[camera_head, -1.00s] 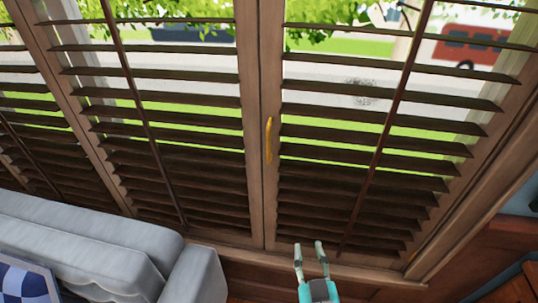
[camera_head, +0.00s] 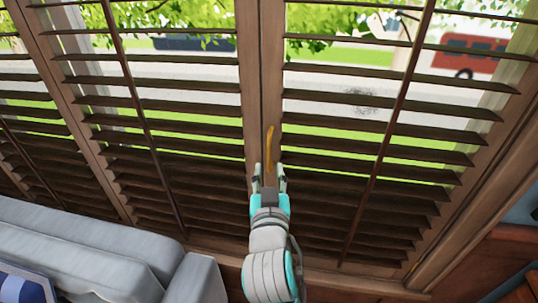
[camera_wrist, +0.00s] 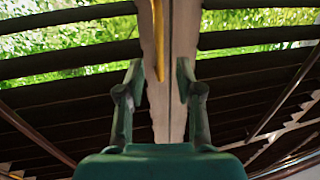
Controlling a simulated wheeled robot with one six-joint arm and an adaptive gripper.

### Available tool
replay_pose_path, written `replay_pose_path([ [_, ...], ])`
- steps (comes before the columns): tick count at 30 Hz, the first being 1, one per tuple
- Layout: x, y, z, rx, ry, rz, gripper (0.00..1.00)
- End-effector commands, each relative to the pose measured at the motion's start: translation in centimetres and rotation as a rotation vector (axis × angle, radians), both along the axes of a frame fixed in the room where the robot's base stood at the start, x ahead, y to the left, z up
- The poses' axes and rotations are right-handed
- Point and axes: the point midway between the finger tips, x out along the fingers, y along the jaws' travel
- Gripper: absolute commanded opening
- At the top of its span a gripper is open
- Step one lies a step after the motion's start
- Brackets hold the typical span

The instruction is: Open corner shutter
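The corner shutter (camera_head: 385,142) is a brown wooden panel with dark slats, at the right in the head view. It looks closed against the panel to its left. Its yellow handle (camera_head: 269,147) is upright on the frame where the two panels meet. My gripper (camera_head: 269,168) is at the handle's lower end in the head view, fingers apart. In the wrist view the handle (camera_wrist: 158,38) shows at the top, beyond my open gripper (camera_wrist: 158,68) and slightly left of centre. The fingers stand on either side of the frame post. I cannot tell whether the handle's lower tip is between them.
A grey sofa (camera_head: 95,245) stands at the lower left, close to my arm. Another slatted shutter panel (camera_head: 175,130) is left of the handle. A wooden sill and ledge (camera_head: 480,262) run along the lower right.

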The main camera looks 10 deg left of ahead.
Motion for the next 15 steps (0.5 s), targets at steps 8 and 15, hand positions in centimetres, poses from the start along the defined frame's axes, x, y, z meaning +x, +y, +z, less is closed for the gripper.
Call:
replay_pose_path([
  [8,4.6,0.7,0.0,0.001,0.000,-0.001,0.36],
  [15,6.4,1.0,0.0,0.000,0.000,0.000,0.36],
])
